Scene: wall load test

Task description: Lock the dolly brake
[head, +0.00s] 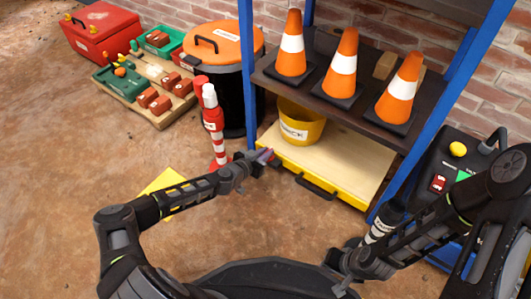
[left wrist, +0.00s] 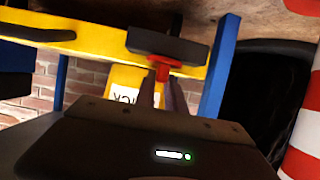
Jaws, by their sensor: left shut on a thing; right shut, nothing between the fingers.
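The dolly (head: 350,165) is a low platform with a pale wooden top and yellow edge under the blue-framed shelf. It also shows in the left wrist view (left wrist: 95,40). My left gripper (head: 262,158) is at its near left corner. In the left wrist view my fingers (left wrist: 163,92) are shut on a small red brake part (left wrist: 162,68), below a dark block (left wrist: 168,46) on the yellow edge. The fingers hide part of the red piece, and I cannot tell the brake's position. My right gripper (head: 343,280) is shut and empty, low in the head view, away from the dolly.
A yellow bucket (head: 300,122) stands on the dolly. Traffic cones (head: 343,62) stand on the shelf above. A red-and-white post (head: 213,125) is close to the left of my left gripper. A black bin (head: 226,70) stands behind.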

